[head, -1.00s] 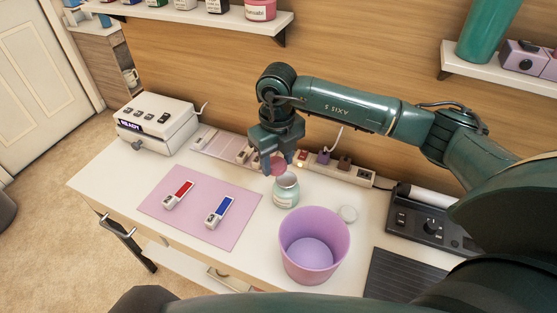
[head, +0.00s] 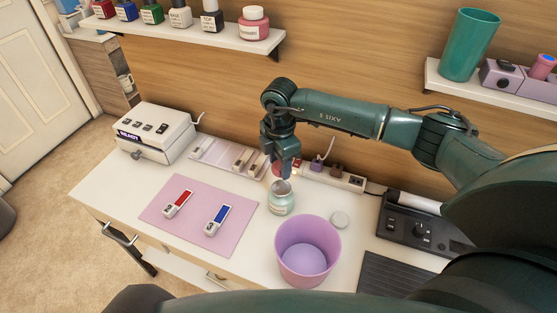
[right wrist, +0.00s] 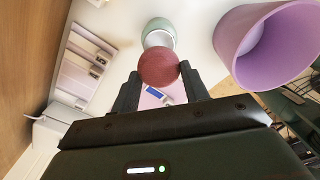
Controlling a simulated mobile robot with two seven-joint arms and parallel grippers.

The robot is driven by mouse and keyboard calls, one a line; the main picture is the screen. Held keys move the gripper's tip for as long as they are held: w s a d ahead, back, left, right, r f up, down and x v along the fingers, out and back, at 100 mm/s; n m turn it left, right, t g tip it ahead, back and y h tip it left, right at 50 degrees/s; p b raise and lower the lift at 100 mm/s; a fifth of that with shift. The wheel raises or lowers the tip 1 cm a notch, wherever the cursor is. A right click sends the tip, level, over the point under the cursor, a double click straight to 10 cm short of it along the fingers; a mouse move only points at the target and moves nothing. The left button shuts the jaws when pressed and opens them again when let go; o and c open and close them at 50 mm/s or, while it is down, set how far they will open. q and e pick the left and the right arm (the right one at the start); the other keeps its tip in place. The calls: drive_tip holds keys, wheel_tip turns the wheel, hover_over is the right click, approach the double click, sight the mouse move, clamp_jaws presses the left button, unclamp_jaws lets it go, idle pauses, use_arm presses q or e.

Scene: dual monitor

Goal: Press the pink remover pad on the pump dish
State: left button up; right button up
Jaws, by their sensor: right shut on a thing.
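The round pink-red pad (right wrist: 158,68) is held between the fingertips of my right gripper (right wrist: 158,82). In the head view, part of the pad (head: 277,169) shows behind the right gripper (head: 287,170). The pump dish appears to be the mint-green jar (head: 281,205) with a metallic top, standing upright on the white desk. The gripper's fingers are at the jar's top edge in the head view. In the right wrist view the pad overlaps the near edge of the jar (right wrist: 160,30); I cannot tell whether they touch. My left gripper is not in view.
A pink mat (head: 183,228) with red and blue devices lies left. A power strip (head: 335,179) runs behind. A white READY machine (head: 152,133) stands back left.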

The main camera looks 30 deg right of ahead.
sight(280, 189)
drive_tip(key=shift+f+b, duration=0.3)
drive_tip(key=shift+f, duration=0.3)
wheel_tip(280, 189, down, 4)
drive_tip(key=b, duration=0.3)
drive_tip(key=shift+r, duration=0.2)
drive_tip(key=shift+f+b, duration=0.35)
drive_tip(key=shift+f, duration=0.2)
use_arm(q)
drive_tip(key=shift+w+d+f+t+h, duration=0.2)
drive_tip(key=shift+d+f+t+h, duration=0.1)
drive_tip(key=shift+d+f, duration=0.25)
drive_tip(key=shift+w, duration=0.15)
use_arm(e)
drive_tip(key=shift+f, duration=0.1)
use_arm(q)
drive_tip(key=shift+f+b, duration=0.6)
drive_tip(key=shift+b, duration=0.05)
use_arm(e)
drive_tip(key=shift+f, duration=0.95)
